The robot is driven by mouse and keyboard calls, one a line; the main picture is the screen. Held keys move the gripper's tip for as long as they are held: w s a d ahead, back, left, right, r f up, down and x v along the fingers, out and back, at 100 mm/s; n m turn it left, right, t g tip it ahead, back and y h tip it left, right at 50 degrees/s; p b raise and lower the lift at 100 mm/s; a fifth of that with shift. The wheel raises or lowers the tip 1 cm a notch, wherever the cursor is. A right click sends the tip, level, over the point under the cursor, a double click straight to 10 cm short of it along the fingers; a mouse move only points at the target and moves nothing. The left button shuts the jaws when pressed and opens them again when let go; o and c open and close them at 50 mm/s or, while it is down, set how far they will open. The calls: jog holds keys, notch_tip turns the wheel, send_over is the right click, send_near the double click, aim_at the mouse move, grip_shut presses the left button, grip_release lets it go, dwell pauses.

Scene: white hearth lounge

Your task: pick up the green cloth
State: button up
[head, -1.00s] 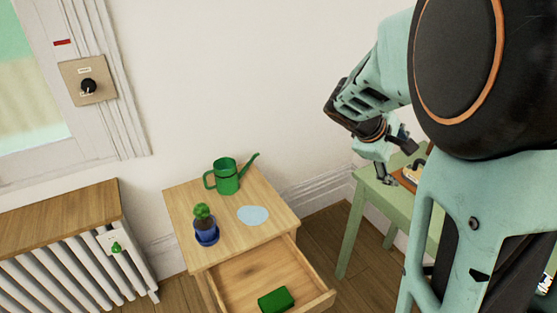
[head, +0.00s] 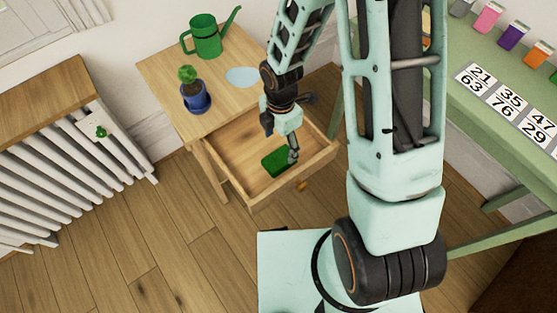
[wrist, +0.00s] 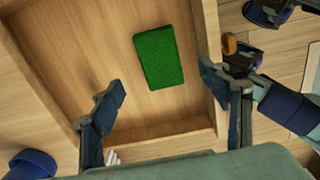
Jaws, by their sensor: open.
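The green cloth (head: 273,162) lies folded as a small block on the floor of the open wooden drawer (head: 240,175). In the wrist view the cloth (wrist: 159,57) lies beyond my fingertips, between their lines and nearer the right finger. My gripper (head: 285,150) points down over the drawer, close to the cloth's right side in the head view. In the wrist view its two fingers (wrist: 160,92) are spread wide with nothing between them. The gap between fingertips and cloth is hard to judge.
The small table (head: 160,75) above the drawer holds a green watering can (head: 207,38), a potted plant (head: 194,95) and a pale blue disc (head: 242,77). Drawer walls surround the cloth. A radiator (head: 75,165) stands left; a green table (head: 465,105) stands right.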

aim_at(279, 158)
notch_tip(279, 158, down, 9)
jog(key=shift+a+r+b, duration=0.1)
jog(key=shift+r+b, duration=0.05)
jog(key=shift+b, duration=0.95)
jog(key=shift+c, duration=0.7)
jog(key=c, duration=1.1)
jog(key=shift+r, duration=0.1)
jog(key=shift+c, duration=0.2)
